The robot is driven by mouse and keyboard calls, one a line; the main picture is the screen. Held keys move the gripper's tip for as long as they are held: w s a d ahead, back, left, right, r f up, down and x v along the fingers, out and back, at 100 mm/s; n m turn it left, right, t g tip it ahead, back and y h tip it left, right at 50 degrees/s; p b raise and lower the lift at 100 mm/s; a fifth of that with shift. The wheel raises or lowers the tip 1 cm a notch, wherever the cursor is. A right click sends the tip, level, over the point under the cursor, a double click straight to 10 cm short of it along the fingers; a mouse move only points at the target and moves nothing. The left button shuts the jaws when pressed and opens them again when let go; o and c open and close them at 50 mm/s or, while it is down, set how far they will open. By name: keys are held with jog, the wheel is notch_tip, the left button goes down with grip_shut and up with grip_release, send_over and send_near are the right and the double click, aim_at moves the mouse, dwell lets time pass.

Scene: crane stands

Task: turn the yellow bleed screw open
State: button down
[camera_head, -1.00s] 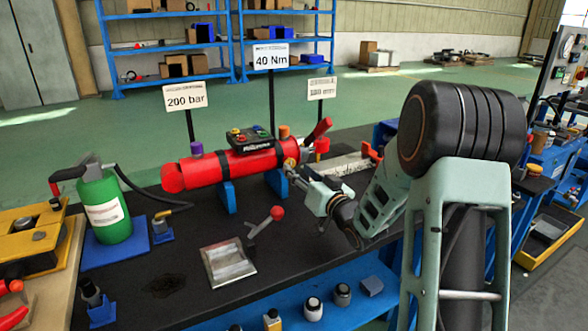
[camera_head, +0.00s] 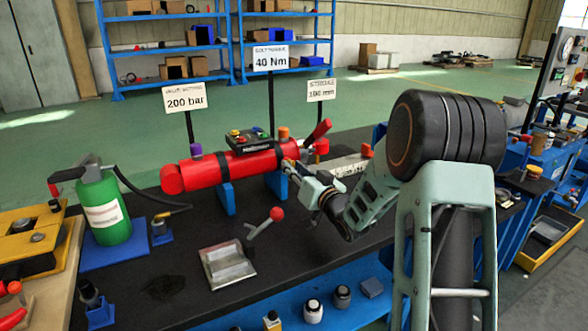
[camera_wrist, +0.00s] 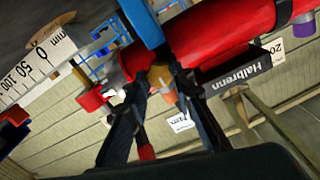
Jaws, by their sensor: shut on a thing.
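A red hydraulic cylinder (camera_head: 240,166) lies on blue supports on the black bench in the head view. My gripper (camera_head: 286,166) is at the cylinder's right end, coming from the lower right. In the wrist view my two black fingers (camera_wrist: 157,84) close from both sides on the yellow bleed screw (camera_wrist: 160,75), which sits against the red cylinder (camera_wrist: 215,38). The fingers hide part of the screw, and its turn angle cannot be read. In the head view the screw is mostly hidden by the gripper.
A red lever (camera_head: 317,132) stands up at the cylinder's right end. A red-knobbed lever (camera_head: 266,222) and a metal tray (camera_head: 228,265) are in front. A green bottle (camera_head: 104,208) stands at left. Sign posts rise behind the cylinder.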

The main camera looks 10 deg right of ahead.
jog(key=shift+f+n+b, duration=0.1)
jog(key=shift+n+b, duration=0.3)
jog(key=shift+b, duration=0.2)
jog(key=n+b, duration=1.2)
jog(key=n, duration=0.8)
jog(key=shift+a, duration=0.15)
jog(key=shift+n, duration=0.4)
jog(key=c, duration=1.7)
grip_release()
jog(key=shift+o, duration=0.2)
